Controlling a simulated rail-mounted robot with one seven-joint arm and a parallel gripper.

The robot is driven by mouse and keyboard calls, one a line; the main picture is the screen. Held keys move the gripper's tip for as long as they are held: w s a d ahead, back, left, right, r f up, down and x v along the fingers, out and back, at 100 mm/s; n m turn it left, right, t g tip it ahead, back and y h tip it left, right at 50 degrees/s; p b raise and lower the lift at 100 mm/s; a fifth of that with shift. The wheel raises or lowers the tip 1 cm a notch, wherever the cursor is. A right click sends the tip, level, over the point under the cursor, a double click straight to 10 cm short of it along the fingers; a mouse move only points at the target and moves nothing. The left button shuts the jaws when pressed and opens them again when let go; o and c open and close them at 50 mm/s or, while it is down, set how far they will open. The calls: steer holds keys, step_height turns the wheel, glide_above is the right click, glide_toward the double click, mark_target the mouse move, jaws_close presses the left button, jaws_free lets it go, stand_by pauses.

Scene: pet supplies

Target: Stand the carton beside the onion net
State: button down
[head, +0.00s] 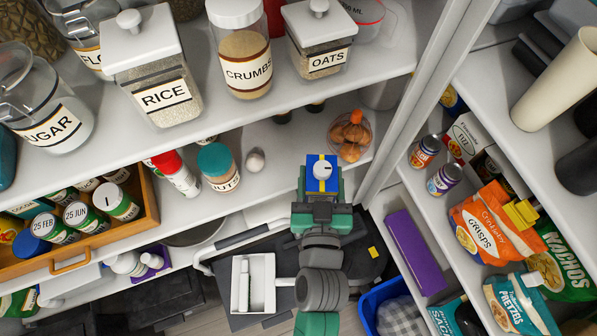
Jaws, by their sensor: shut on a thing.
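The carton (320,165) is blue and yellow with a white top and a white round cap. My gripper (321,184) is shut on it, with green-tipped fingers on its left and right sides. The carton looks upright and is at the front of the middle shelf (285,135); I cannot tell whether its base touches the shelf, since the gripper hides its lower part. The onion net (351,139), a net with orange-brown onions, lies on the same shelf just behind and to the right of the carton, with a small gap in the picture.
A garlic bulb (255,160) and a nut jar (218,167) stand left of the carton. The shelf above holds the oats jar (321,45) and other jars, overhanging the back. A white upright panel (405,110) bounds the right side. Shelf between garlic and carton is clear.

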steer(key=shift+w+a, duration=0.1)
steer(key=shift+w, duration=0.2)
steer(key=w+a+p, duration=0.1)
steer(key=w+a, duration=0.1)
steer(key=w, duration=0.5)
steer(key=w+a+f+p, duration=0.1)
steer(key=w+a, duration=0.1)
steer(key=w, duration=0.5)
steer(key=shift+w+f, duration=0.15)
steer(key=shift+f, duration=0.1)
steer(key=shift+w+a+f, duration=0.1)
steer(key=shift+w+f, duration=0.05)
steer(key=shift+f, duration=0.75)
steer(key=shift+w+f, duration=0.15)
steer(key=shift+f, duration=0.7)
